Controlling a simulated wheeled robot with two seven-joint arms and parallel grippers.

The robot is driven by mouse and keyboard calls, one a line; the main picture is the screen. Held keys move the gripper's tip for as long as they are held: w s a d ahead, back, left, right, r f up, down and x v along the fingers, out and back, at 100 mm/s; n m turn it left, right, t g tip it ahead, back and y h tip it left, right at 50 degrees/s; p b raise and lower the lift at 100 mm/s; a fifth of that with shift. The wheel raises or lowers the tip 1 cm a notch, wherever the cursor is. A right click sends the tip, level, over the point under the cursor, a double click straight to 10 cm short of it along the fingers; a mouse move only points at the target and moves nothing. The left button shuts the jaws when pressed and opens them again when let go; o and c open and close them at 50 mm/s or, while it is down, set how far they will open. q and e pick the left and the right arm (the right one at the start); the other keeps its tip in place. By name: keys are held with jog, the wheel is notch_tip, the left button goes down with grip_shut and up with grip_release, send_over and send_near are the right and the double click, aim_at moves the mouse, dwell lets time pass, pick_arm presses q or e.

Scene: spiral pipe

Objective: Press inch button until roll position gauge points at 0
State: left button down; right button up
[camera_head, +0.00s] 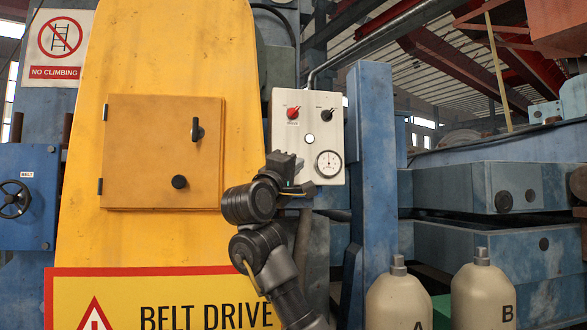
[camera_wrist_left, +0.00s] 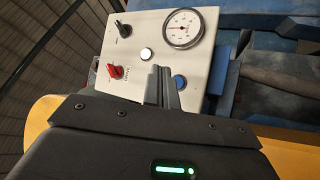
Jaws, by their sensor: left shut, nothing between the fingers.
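The light control panel (camera_head: 308,110) carries a red knob (camera_head: 293,113), a black knob (camera_head: 327,114), a white button (camera_head: 311,138) and a round white gauge (camera_head: 329,163). In the left wrist view the gauge (camera_wrist_left: 184,28) has a red needle pointing left in the picture; its numbers are too small to read. A blue button (camera_wrist_left: 180,81) shows there just right of the fingers; in the head view my gripper hides it. My left gripper (camera_head: 298,162) is shut and empty before the panel's lower left; its fingertips (camera_wrist_left: 161,68) lie between the white and blue buttons. Contact cannot be told.
A yellow belt guard (camera_head: 170,60) with a hatch (camera_head: 150,150) stands left of the panel. A blue post (camera_head: 372,150) stands close on its right. Two cream bottles (camera_head: 398,300) (camera_head: 482,295) stand at the lower right.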

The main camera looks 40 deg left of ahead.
pick_arm(q)
jog(key=shift+w+a, duration=0.8)
jog(key=shift+a, duration=0.2)
jog(key=shift+w+a, duration=0.75)
jog(key=shift+a, duration=0.25)
dwell(0.7)
jog(key=shift+w+a+b, duration=0.25)
jog(key=shift+a+b, duration=0.05)
jog(key=shift+w+a, duration=0.2)
jog(key=shift+a, duration=0.05)
dwell(0.7)
jog(key=shift+s+d, duration=0.1)
jog(key=shift+s+d+b, duration=0.35)
jog(key=shift+d+b, duration=0.15)
jog(key=shift+b, duration=0.15)
